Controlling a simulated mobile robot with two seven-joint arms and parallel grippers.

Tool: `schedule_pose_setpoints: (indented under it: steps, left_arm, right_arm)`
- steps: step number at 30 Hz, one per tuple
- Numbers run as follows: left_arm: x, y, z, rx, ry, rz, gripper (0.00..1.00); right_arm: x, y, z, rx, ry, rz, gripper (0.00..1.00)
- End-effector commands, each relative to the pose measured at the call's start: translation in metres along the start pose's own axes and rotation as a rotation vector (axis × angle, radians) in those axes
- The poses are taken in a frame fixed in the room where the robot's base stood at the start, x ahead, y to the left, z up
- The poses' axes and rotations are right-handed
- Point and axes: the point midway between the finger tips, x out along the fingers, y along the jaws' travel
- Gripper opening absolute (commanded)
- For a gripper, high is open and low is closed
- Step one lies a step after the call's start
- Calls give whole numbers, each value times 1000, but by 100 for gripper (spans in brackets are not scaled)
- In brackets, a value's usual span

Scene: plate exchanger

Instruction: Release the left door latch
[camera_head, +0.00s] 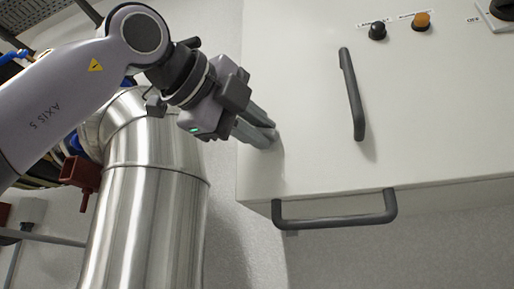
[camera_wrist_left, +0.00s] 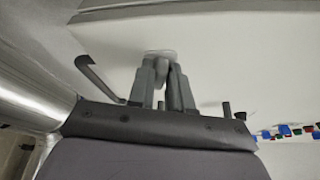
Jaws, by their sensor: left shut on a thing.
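My left gripper (camera_head: 268,136) reaches from the left to the left edge of the white cabinet door (camera_head: 300,90). In the left wrist view, the gripper's two grey fingers (camera_wrist_left: 166,82) are closed around a small light-grey latch (camera_wrist_left: 161,55) on the white surface. The fingers cover most of the latch, so its turn angle cannot be told. In the head view the latch is hidden behind the fingertips. My right gripper is not in view.
A dark upright handle (camera_head: 352,95) is on the door, and another dark handle (camera_head: 335,217) is at the cabinet's lower edge. A black knob (camera_head: 377,31) and an orange button (camera_head: 421,20) are above. A large metal pipe (camera_head: 150,225) stands below my left arm.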

Motion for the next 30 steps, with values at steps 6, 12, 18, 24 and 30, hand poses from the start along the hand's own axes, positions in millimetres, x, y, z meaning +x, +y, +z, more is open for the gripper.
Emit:
schedule_pose_setpoints:
  steps: [6,12,18,24,30]
  left_arm:
    - [0,5,0,-144,-4,-62,0]
    - [-1,4,1,-231,-4,-99,0]
    - [-1,3,1,-275,-4,-116,0]
    - [0,2,1,-287,-3,-121,0]
    - [0,2,1,-288,-3,-121,0]
  right_arm:
    - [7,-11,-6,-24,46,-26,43]
    - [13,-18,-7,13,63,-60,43]
    - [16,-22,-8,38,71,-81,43]
    - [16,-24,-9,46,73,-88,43]
    - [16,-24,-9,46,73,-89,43]
